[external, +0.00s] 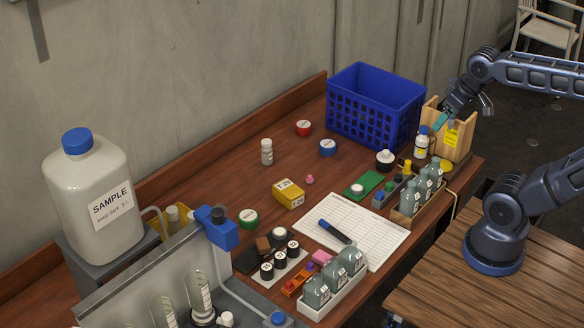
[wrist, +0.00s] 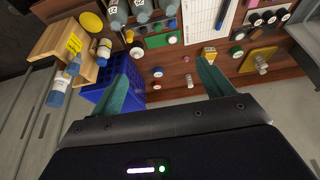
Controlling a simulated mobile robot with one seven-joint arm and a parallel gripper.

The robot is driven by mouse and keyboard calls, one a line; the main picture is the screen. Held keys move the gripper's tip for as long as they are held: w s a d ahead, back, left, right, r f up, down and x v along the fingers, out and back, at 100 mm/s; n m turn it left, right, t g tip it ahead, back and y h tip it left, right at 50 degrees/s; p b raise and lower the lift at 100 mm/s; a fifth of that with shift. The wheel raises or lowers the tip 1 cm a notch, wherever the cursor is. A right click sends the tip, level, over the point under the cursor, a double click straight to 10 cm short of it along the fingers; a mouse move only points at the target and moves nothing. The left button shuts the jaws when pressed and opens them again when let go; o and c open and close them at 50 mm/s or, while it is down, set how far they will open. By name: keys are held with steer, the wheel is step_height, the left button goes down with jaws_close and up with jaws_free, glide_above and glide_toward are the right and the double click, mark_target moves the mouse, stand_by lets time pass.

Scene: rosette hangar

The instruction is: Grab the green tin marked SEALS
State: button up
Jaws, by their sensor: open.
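A small round tin with a green side and a white lid (external: 249,218) stands on the brown workbench, left of the yellow box. Its lettering is too small to read. It also shows in the wrist view (wrist: 236,51), right of my fingers and apart from them. My gripper (external: 443,119) is raised above the right end of the bench, near the wooden box, far from the green tin. In the wrist view my gripper (wrist: 164,60) has its two teal fingers wide apart with nothing held between them.
Similar red (external: 304,128) and blue (external: 328,147) tins stand near the blue crate (external: 372,110). A yellow box (external: 288,193), a white bottle (external: 267,152) and a paper sheet (external: 370,222) lie around. A dark tray (external: 262,258) and a large jug (external: 92,190) stand near the green tin.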

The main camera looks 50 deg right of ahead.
steer(key=shift+w, duration=0.15)
steer(key=w+a+r+m+g, duration=0.1)
steer(key=w+a, duration=0.2)
steer(key=w, duration=0.4)
steer(key=w+a+r+m, duration=0.1)
steer(key=w+a+m, duration=0.15)
steer(key=w, duration=0.55)
steer(key=m+g, duration=0.4)
steer(key=m, duration=0.2)
glide_above(248, 216)
step_height(248, 216, down, 26)
steer(key=shift+w+f+n, duration=0.25)
steer(key=shift+f, duration=0.2)
steer(key=shift+s+d+f, duration=0.1)
steer(key=shift+f, duration=2.45)
steer(key=shift+s+f, duration=0.1)
steer(key=shift+f, duration=2.45)
steer(key=c, duration=1.1)
